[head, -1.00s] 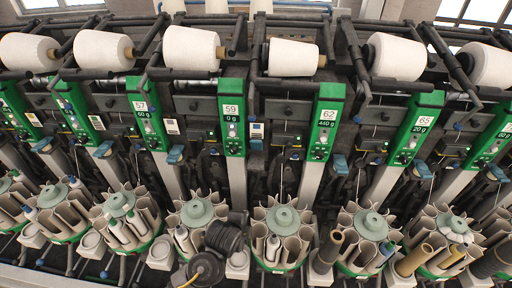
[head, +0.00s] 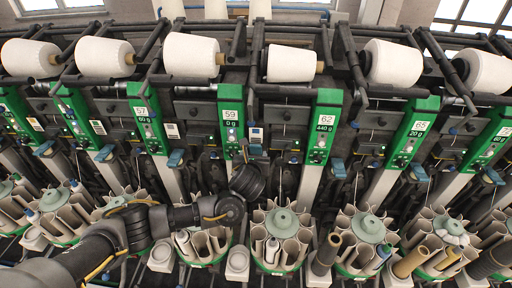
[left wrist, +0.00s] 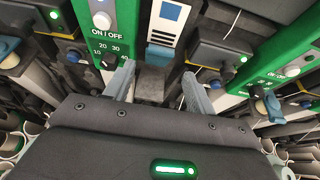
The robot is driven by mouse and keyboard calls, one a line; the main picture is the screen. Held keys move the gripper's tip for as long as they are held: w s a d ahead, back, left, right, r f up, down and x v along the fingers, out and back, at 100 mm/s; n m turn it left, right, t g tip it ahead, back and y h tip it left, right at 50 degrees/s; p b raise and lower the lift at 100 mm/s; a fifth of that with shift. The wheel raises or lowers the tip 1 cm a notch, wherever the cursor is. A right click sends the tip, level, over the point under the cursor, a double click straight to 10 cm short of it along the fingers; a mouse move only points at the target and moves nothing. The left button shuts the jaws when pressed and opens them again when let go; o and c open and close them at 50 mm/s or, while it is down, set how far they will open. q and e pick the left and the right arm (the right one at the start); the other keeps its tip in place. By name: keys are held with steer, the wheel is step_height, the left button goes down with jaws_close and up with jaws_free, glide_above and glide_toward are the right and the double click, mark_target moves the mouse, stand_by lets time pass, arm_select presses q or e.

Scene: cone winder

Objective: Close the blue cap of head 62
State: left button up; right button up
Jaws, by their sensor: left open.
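The label 62 (head: 325,122) is on a green post right of centre in the head view. A small blue piece (head: 255,149) shows between posts 59 and 62, just above my left gripper. It sits higher than the blue caps beside it, and I cannot tell its exact pose. Another blue cap (head: 338,168) is right of post 62. My left gripper (left wrist: 158,85) is open, its two fingers apart in front of the dark machine face, just right of a post with an ON/OFF switch. No held thing is visible between the fingers. My right gripper is out of view.
Green post 59 (head: 231,118) stands close left of my left gripper. Below are round magazines with grey tubes, such as one (head: 282,222) under head 62. White yarn cones (head: 293,63) line the top. Dark bars jut out between heads.

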mark_target(255, 148)
arm_select(q)
steer(key=p+x, duration=0.1)
steer(key=x, duration=0.8)
steer(key=shift+p, duration=0.35)
